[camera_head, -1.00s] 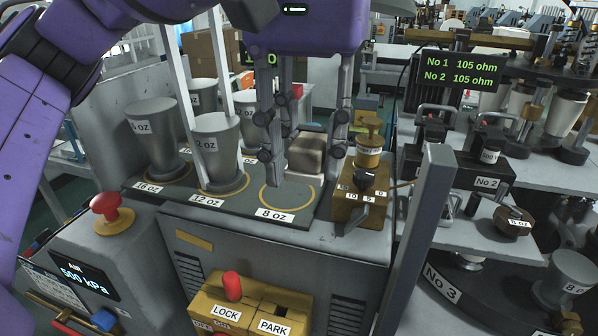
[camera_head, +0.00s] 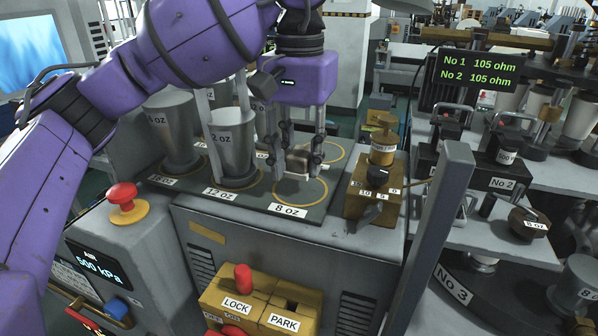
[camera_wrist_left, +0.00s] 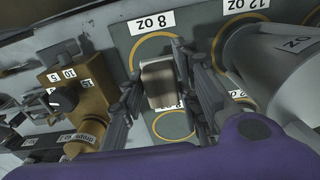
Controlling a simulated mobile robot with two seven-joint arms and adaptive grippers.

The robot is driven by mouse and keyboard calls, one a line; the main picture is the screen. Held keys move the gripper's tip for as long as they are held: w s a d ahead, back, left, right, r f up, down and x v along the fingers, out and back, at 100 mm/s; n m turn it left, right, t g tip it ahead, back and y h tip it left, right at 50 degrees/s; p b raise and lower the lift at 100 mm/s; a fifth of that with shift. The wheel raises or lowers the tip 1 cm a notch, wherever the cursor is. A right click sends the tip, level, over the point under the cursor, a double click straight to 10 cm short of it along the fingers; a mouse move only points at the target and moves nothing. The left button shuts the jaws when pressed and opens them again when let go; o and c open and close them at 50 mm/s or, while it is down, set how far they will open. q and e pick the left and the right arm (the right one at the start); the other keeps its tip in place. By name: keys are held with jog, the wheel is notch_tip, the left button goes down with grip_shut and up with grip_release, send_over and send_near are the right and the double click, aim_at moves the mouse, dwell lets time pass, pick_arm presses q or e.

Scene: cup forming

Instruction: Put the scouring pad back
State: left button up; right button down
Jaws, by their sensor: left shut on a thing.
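The scouring pad, a small beige-grey block (camera_head: 304,161), is between the fingers of my left gripper (camera_head: 297,168), which is shut on it. In the left wrist view the pad (camera_wrist_left: 161,84) shows between the fingers (camera_wrist_left: 164,92). It is over the dark plate (camera_head: 250,203), between the yellow ring marked 8 OZ (camera_head: 300,201) and another ring behind it. Whether the pad touches the plate I cannot tell. The fingers partly cover it in the head view. My right gripper is not in view.
A grey metal cup (camera_head: 233,150) stands close left on the 12 OZ spot, with another cup (camera_head: 172,130) beyond. A brass dial block (camera_head: 372,190) stands close right. A grey post (camera_head: 440,220) rises in front. A red button (camera_head: 123,196) is at left.

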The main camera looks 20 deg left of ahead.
aim_at(299, 174)
pick_arm(q)
notch_tip(299, 174, down, 3)
jog(key=shift+w+a+f, duration=0.1)
jog(key=shift+f, duration=0.25)
jog(key=o, duration=1.2)
jog(key=shift+r, duration=0.45)
notch_tip(299, 174, up, 11)
jog(key=shift+f+p, duration=0.1)
jog(key=shift+p, duration=0.2)
jog(key=shift+r, duration=0.4)
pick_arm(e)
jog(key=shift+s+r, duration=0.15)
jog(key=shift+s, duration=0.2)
